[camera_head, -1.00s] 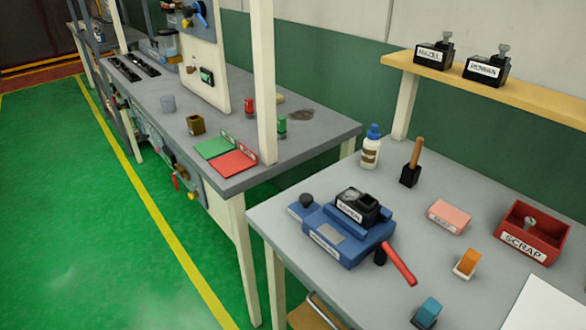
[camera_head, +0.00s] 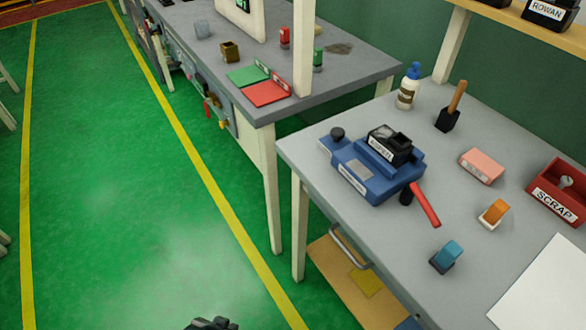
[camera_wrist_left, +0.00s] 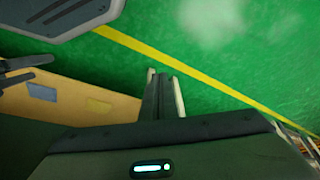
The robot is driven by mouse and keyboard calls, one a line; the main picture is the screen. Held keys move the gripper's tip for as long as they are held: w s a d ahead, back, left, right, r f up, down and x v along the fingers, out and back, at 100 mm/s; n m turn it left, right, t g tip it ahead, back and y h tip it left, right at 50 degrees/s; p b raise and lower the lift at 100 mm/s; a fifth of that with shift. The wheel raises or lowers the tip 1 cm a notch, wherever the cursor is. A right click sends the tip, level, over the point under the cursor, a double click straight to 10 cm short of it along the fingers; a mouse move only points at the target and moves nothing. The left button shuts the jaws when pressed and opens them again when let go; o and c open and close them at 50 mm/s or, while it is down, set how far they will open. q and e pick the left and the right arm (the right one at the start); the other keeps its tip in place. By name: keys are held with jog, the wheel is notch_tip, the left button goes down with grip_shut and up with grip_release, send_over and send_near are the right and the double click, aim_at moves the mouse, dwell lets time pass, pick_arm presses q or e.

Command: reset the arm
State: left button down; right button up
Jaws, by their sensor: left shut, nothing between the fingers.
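My left gripper (camera_head: 212,323) shows only at the bottom edge of the head view, dark and low over the green floor, away from both tables. In the left wrist view my left gripper (camera_wrist_left: 163,76) has its two fingers together, shut and empty, with floor beyond the tips. Dark prongs at the left edge of the left wrist view look like my right gripper (camera_wrist_left: 28,68); they are cut off, and I cannot tell how far apart its jaws are. The right arm does not show in the head view.
A grey table (camera_head: 330,215) carries a blue fixture (camera_head: 375,170) with a red handle, a red SCRAP bin (camera_head: 560,192) and small blocks. A wooden shelf (camera_head: 330,265) lies beneath it. Another bench (camera_head: 190,20) stands behind.

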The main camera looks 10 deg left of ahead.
pick_arm(q)
notch_tip(320, 180, down, 19)
jog(key=s+d+t, duration=0.1)
jog(key=s, duration=0.2)
jog(key=shift+d+r+h, duration=0.15)
jog(key=shift+d+h, duration=0.25)
dwell(0.6)
